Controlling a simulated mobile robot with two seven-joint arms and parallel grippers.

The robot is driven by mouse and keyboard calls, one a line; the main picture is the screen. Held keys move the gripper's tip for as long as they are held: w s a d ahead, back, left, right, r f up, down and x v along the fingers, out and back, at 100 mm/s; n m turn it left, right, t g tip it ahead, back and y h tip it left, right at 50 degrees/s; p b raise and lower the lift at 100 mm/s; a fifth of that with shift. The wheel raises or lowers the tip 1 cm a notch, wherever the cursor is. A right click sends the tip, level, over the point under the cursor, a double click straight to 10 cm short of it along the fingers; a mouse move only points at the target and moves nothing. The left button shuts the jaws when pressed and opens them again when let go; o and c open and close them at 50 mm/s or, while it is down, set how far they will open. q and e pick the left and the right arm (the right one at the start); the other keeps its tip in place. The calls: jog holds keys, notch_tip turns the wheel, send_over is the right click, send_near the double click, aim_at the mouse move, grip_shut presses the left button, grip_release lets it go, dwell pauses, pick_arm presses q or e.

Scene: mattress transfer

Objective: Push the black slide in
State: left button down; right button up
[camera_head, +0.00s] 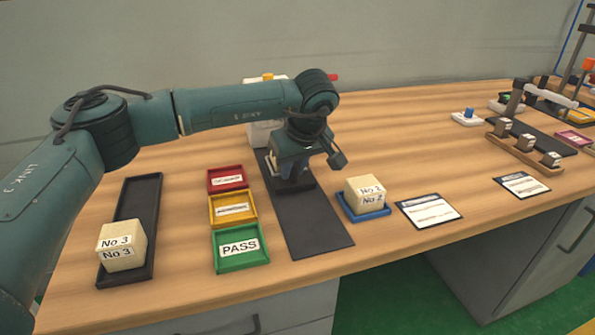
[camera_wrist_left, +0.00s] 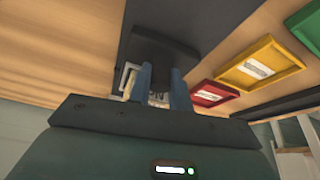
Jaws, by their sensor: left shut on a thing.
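The black slide (camera_head: 292,184) sits on a long black strip (camera_head: 310,222) in front of the white device (camera_head: 262,133). In the left wrist view the black slide (camera_wrist_left: 165,52) is a dark block at my fingertips. My left gripper (camera_head: 293,172) points down at it, its two blue fingers (camera_wrist_left: 161,80) shut on it. A pale piece with dark print shows in part between and beside the fingers; the fingers hide the rest. My right gripper is not in view.
Red (camera_head: 228,179), yellow (camera_head: 233,209) and green (camera_head: 241,249) trays stand left of the strip. A block marked No 3 (camera_head: 122,248) rests on a black tray (camera_head: 139,198). A No 1/No 2 block (camera_head: 367,191) rests on a blue tray (camera_head: 364,215) to the right.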

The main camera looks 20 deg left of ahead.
pick_arm(q)
jog(key=shift+w+a, duration=0.3)
jog(key=shift+w, duration=0.2)
jog(key=shift+w+a+r, duration=0.15)
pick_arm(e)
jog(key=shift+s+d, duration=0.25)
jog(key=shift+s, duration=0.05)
pick_arm(q)
jog(key=c, duration=1.3)
grip_release()
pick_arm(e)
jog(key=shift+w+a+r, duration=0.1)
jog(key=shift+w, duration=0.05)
pick_arm(q)
jog(key=p+v, duration=0.1)
jog(key=v, duration=1.2)
jog(key=shift+p, duration=0.3)
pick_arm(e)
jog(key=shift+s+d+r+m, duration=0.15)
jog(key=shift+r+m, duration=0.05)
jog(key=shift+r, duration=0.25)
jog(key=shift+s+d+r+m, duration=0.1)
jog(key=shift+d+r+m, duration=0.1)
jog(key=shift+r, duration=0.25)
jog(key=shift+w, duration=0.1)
